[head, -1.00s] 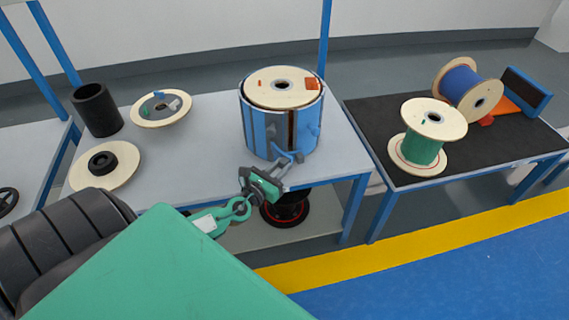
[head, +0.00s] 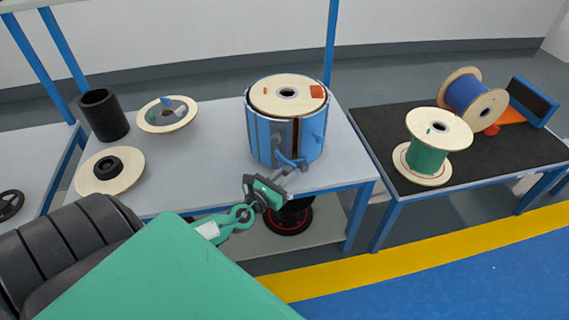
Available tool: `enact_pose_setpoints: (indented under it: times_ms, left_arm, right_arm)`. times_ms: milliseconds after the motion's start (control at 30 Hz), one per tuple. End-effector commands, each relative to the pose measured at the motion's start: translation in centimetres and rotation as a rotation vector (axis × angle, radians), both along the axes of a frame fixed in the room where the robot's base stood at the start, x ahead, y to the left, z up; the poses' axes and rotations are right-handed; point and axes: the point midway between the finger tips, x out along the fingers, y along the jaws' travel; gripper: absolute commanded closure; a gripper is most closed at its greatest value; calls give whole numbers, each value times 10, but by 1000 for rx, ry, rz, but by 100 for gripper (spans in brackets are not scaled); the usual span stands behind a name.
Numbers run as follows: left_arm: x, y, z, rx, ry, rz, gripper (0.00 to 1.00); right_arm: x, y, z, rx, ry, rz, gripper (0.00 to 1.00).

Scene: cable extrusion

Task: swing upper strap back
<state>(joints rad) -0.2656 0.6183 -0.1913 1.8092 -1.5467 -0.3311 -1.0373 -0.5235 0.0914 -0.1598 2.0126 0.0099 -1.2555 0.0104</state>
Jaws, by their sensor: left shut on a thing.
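A blue cylindrical holder (head: 262,140) stands on the grey table, with a wooden-flanged spool (head: 287,95) inside it. A dark vertical gap shows at the front of its wall. Blue strap or latch parts (head: 290,161) stick out at the lower front of the holder; which of them is the upper strap I cannot tell. The jaws' contact is too small to see clearly. My right gripper is not in view.
A black cylinder (head: 104,115), a flange with grey and blue parts (head: 150,120) and a wooden disc (head: 125,182) lie on the left of the table (head: 205,165). A dark, red-ringed object sits below.

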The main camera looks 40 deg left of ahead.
Motion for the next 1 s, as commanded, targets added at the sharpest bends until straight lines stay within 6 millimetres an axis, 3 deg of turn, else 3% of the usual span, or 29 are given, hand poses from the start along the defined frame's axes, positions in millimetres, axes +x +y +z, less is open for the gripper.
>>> enact_pose_setpoints:
  times_ms: [33, 267, 300, 400, 767, 1000]
  left_arm:
    - [3, 8, 4, 6, -10, 15, 100]
    - [3, 8, 4, 6, -10, 15, 100]
    - [3, 8, 4, 6, -10, 15, 77]
    - [2, 7, 4, 6, -9, 14, 57]
    - [1, 3, 2, 3, -5, 7, 56]
    - [-19, 3, 0, 3, -2, 6, 56]
  right_arm:
    - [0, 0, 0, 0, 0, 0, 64]
    - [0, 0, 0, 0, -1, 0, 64]
    - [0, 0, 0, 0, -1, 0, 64]
    - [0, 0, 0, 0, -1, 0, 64]
    - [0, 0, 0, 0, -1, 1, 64]
    - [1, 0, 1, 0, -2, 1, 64]
